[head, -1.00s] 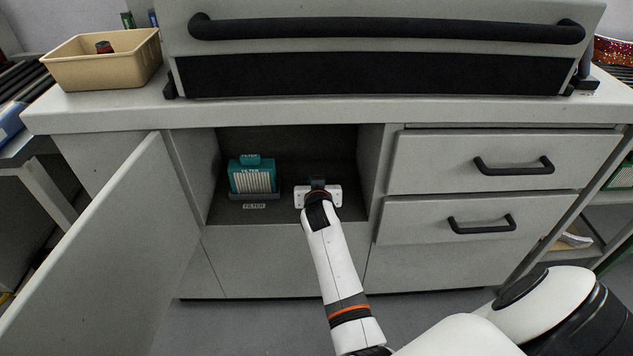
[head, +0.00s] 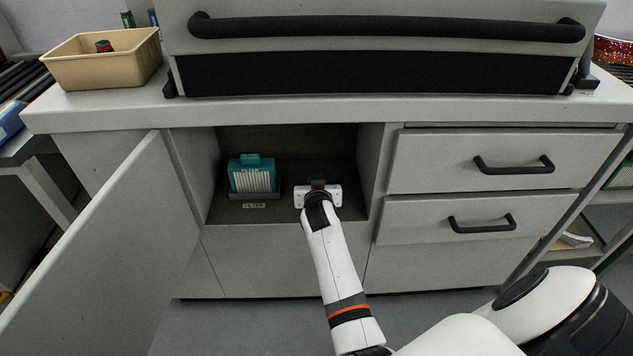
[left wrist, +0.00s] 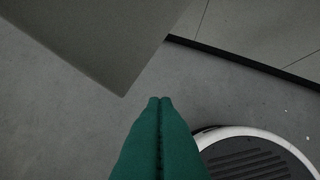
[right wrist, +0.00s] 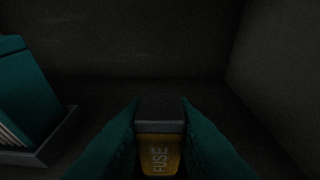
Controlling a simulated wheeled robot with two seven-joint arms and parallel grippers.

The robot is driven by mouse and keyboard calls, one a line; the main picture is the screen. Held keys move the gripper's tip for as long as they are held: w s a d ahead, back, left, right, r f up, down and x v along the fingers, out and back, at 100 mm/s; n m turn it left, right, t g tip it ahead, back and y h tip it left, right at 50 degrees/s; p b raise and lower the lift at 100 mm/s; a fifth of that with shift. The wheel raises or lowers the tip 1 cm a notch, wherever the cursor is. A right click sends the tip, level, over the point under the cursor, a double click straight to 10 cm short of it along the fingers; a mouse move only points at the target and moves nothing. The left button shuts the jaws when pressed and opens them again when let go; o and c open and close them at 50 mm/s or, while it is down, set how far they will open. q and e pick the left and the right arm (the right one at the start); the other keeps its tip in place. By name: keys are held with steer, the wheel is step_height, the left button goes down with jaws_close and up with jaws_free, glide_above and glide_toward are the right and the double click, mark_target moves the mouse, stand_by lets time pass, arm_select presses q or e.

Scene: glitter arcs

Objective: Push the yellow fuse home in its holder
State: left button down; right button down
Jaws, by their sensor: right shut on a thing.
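The yellow fuse (right wrist: 160,156), marked FUSE, is between the fingers of my right gripper (right wrist: 160,104) in the right wrist view. The gripper is shut on it. A dark grey block (right wrist: 160,122) shows just beyond the yellow part; I cannot tell whether it is the holder or part of the fuse. In the head view my right gripper (head: 318,186) is inside the open cabinet compartment, and my wrist hides the fuse. How deep the fuse sits is not visible. My left gripper (left wrist: 160,101) has its green fingers together, empty, above the floor.
A teal filter (head: 252,177) stands in its grey tray left of my right gripper; it also shows in the right wrist view (right wrist: 25,95). The compartment's walls are close on the right. The open cabinet door (head: 110,245) stands at left. A tan bin (head: 105,70) sits on the counter.

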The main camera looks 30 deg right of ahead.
arm_select(q)
steer(key=shift+w+d+r+t, duration=0.25)
steer(key=shift+w+t, duration=0.15)
steer(key=shift+w, duration=0.2)
arm_select(e)
steer(key=shift+f, duration=0.25)
arm_select(q)
steer(key=shift+a, duration=0.1)
arm_select(e)
steer(key=c, duration=1.2)
jaws_free()
steer(key=shift+o, duration=0.5)
steer(key=o, duration=0.3)
steer(key=shift+o, duration=0.2)
